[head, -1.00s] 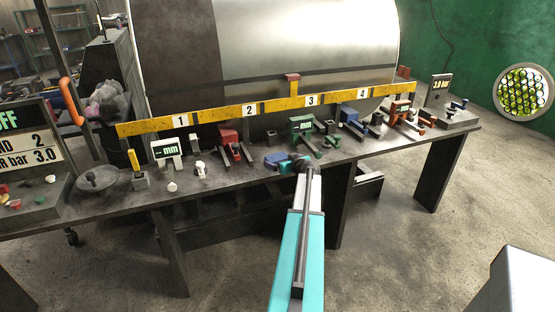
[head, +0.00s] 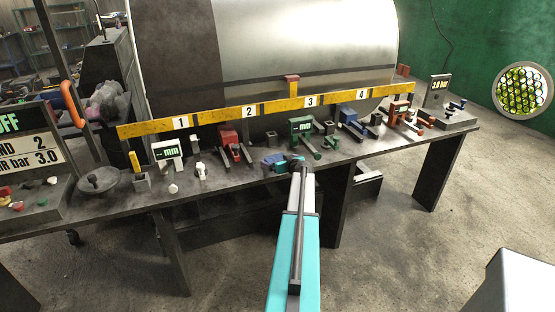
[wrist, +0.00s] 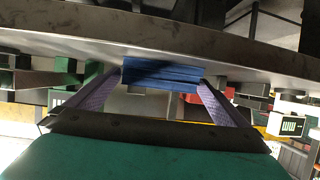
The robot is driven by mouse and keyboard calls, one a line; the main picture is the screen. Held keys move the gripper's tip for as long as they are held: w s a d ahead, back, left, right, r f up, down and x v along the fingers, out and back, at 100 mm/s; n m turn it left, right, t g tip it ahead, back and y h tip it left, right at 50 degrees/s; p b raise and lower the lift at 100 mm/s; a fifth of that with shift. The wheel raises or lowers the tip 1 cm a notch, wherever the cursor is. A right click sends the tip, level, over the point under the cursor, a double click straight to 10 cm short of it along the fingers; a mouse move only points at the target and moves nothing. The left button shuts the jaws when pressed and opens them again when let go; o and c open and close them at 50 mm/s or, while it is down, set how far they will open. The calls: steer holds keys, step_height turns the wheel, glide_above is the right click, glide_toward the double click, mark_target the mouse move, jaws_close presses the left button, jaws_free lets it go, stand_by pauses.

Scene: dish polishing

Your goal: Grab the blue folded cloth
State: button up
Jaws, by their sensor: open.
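The blue folded cloth (head: 271,158) lies near the front edge of the dark bench, below the yellow bar's numbers 2 and 3. My gripper (head: 286,162) is at the cloth, at the end of the teal arm, and partly hides it. In the wrist view the cloth (wrist: 160,74) shows as a stack of blue layers between the tips of my two purple-grey fingers. The fingers are spread open, one on each side of it. I cannot tell whether either finger touches the cloth.
The bench (head: 220,189) holds a red clamp-like piece (head: 229,138), a green gauge (head: 301,127) and a white gauge (head: 167,150) near the cloth. The yellow numbered bar (head: 275,108) runs behind them. Open floor lies in front of the bench.

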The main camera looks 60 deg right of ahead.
steer(key=shift+x, duration=0.8)
steer(key=c, duration=0.9)
